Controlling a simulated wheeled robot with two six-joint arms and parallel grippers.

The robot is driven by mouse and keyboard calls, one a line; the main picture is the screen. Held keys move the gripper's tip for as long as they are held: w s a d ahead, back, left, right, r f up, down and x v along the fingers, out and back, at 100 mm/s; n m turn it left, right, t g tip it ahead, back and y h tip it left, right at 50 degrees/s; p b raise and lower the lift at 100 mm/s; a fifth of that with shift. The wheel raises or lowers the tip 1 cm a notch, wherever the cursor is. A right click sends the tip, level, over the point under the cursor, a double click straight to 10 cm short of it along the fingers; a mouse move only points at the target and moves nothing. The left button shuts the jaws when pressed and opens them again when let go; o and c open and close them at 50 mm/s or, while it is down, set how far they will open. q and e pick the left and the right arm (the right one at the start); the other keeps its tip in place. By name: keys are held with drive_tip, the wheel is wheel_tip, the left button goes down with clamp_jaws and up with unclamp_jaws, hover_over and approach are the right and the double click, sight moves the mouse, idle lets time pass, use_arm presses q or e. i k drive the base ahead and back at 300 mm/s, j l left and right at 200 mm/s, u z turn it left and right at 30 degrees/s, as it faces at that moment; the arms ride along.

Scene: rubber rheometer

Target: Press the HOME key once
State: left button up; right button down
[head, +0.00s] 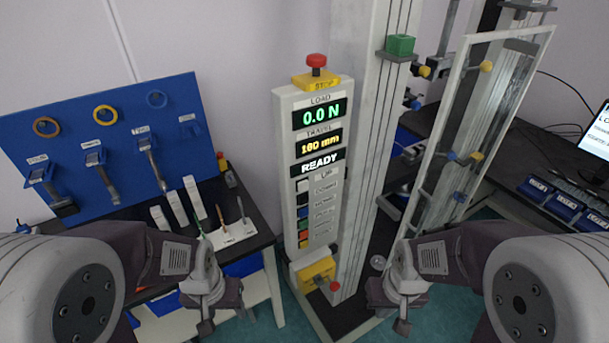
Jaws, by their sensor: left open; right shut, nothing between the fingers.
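The grey control panel (312,257) stands upright in the middle of the head view. Its displays read LOAD 0.0 N, TRAVEL 160 mm and READY. Below them is a column of small coloured keys (302,212), among them white, black, blue, green and red ones, with labels to their right. The top label reads UP; the lower labels are too small to read surely, so I cannot tell which key is HOME. My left gripper (206,322) is open, low and left of the panel. My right gripper (402,322) is shut and empty, low and right of it. Neither touches the panel.
A red STOP button (316,62) tops the panel, and a yellow box with a red knob (316,273) sits below it. The tall column (366,130) and a clear framed guard (475,130) stand right. A blue tool board (95,135) and bench are left.

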sight(303, 212)
drive_tip(key=i+j+z, duration=0.35)
drive_tip(key=k+j+z, duration=0.15)
drive_tip(key=k, duration=1.15)
